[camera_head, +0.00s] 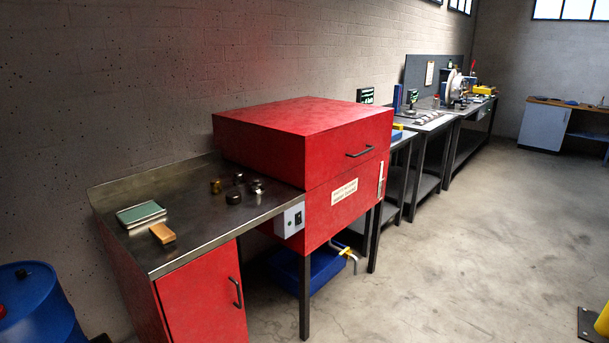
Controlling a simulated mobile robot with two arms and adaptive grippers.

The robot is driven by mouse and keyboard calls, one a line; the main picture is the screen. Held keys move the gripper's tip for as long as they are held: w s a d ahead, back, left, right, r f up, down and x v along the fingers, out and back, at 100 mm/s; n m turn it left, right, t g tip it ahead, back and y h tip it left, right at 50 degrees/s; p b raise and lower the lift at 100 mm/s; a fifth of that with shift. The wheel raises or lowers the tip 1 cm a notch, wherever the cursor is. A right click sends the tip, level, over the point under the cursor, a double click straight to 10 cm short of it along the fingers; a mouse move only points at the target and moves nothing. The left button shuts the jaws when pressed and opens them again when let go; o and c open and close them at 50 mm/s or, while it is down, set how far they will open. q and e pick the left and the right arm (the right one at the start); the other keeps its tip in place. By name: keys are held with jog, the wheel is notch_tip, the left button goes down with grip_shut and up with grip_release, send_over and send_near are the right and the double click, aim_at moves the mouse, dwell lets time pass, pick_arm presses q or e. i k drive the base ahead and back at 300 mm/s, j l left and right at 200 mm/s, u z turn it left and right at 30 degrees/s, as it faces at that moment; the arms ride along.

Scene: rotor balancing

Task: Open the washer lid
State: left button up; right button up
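The red washer (330,205) stands against the wall in the middle of the head view, on dark legs. Its lid (300,116) is a red box-shaped top and looks shut. A dark bar handle (360,152) sits on the lid's front face. Neither of my grippers shows in this view.
A blue drum (40,310) stands at lower left. More benches line the wall beyond. The floor at right is mostly clear.

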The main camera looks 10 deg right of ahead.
aim_at(306, 142)
jog(key=i+l+z, duration=0.2)
jog(key=i+z, duration=0.2)
jog(key=i+l+z, duration=0.1)
jog(key=i+z, duration=0.7)
jog(key=i+j+z, duration=0.2)
jog(key=i+z, duration=0.2)
jog(key=i+l, duration=0.2)
jog(key=i, duration=0.35)
jog(key=i+l, duration=0.15)
jog(key=i, duration=0.45)
